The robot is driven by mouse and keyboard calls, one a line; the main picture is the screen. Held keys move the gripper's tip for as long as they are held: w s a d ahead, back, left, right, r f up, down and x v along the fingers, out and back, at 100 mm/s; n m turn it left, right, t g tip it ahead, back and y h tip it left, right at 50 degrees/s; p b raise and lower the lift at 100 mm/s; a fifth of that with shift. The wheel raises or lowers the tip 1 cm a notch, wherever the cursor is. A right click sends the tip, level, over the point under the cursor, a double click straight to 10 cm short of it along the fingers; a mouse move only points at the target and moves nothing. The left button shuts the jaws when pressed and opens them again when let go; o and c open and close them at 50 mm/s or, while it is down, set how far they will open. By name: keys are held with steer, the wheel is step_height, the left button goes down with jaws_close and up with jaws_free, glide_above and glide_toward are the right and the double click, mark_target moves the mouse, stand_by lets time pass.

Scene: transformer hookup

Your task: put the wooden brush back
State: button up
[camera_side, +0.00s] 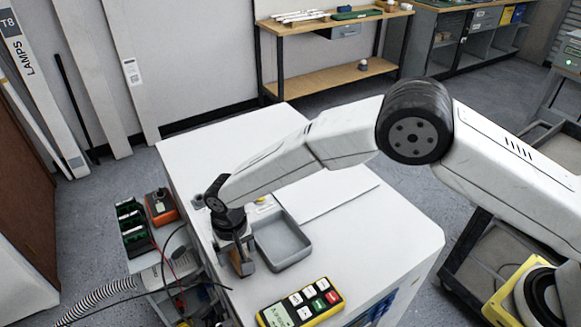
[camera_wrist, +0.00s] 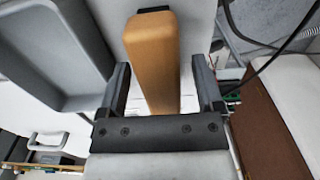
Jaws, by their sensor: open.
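The wooden brush (camera_wrist: 153,55) shows in the wrist view as an orange-brown block with a dark end at the top of the picture. It lies between the two fingers of my gripper (camera_wrist: 161,66), with a gap visible on both sides. The fingers are open. In the side view my gripper (camera_side: 239,258) points down at the left edge of the white worktop, just left of the grey tray. The brush cannot be made out there; the gripper seems to hide it.
The empty grey tray (camera_side: 279,246) is close beside my gripper; its wall (camera_wrist: 88,45) also shows in the wrist view. A yellow meter (camera_side: 301,302) lies near the front edge. Cables (camera_side: 178,255) hang off the left side. The worktop's right part (camera_side: 385,235) is clear.

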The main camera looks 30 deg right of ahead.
step_height(320, 180, up, 11)
steer(key=shift+r, duration=0.15)
stand_by(0.4)
stand_by(0.5)
steer(key=s+d+r+t, duration=0.1)
steer(key=s+d+r, duration=0.1)
steer(key=d, duration=0.8)
steer(key=s+d+r, duration=0.2)
steer(key=d, duration=0.8)
steer(key=s+d+f+t, duration=0.1)
steer(key=s+d, duration=1.2)
steer(key=shift+s+d+t, duration=0.15)
steer(key=shift+t, duration=0.15)
steer(key=shift+f, duration=0.1)
